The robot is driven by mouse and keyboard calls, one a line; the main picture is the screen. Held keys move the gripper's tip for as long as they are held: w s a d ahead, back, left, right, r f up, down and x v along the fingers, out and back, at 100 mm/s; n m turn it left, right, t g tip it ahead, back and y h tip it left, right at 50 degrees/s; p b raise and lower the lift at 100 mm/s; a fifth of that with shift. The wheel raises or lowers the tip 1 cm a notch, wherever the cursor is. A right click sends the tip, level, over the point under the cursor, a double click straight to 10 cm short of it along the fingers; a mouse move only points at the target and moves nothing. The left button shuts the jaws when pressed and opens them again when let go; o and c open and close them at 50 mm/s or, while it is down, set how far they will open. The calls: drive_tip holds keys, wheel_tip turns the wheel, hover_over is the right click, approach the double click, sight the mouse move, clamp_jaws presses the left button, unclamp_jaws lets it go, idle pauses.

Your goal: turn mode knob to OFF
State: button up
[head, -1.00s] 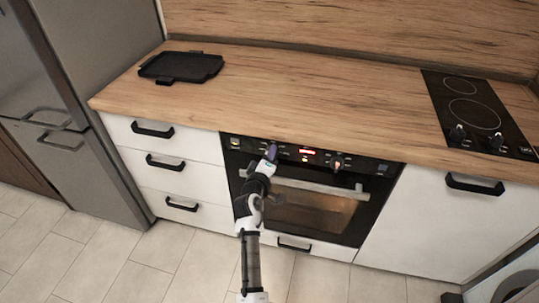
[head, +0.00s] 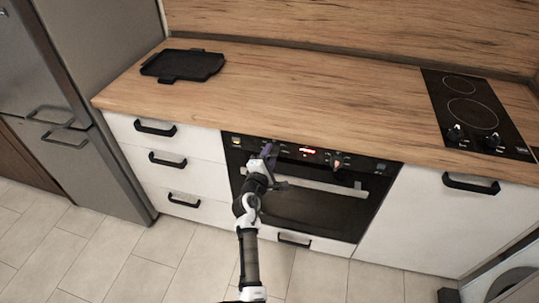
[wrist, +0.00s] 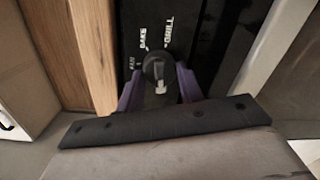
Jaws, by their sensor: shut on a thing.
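The oven's control panel (head: 318,156) is black, with a small lit red display. The mode knob (wrist: 154,68) is dark and round with a light mark, seen in the wrist view. The labels BAKE and GRILL are readable beside it, and a third word is hard to read. My gripper (head: 268,151) is at the left part of the panel in the head view and largely hides this knob there. Its purple fingers (wrist: 155,88) are shut on the knob, one on each side. The light mark faces the gripper's palm; I see no readable OFF label.
A second knob (head: 337,162) is farther right on the panel. The oven door handle (head: 325,186) runs just below, close to my wrist. A black tray (head: 184,65) lies on the wooden counter (head: 290,100), and a hob (head: 470,110) is at right. The floor in front is clear.

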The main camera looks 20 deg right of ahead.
drive_tip(key=shift+n, duration=0.3)
drive_tip(key=o, duration=1)
drive_tip(key=b+v, duration=0.3)
drive_tip(key=v, duration=1)
drive_tip(key=shift+s+a, duration=0.3)
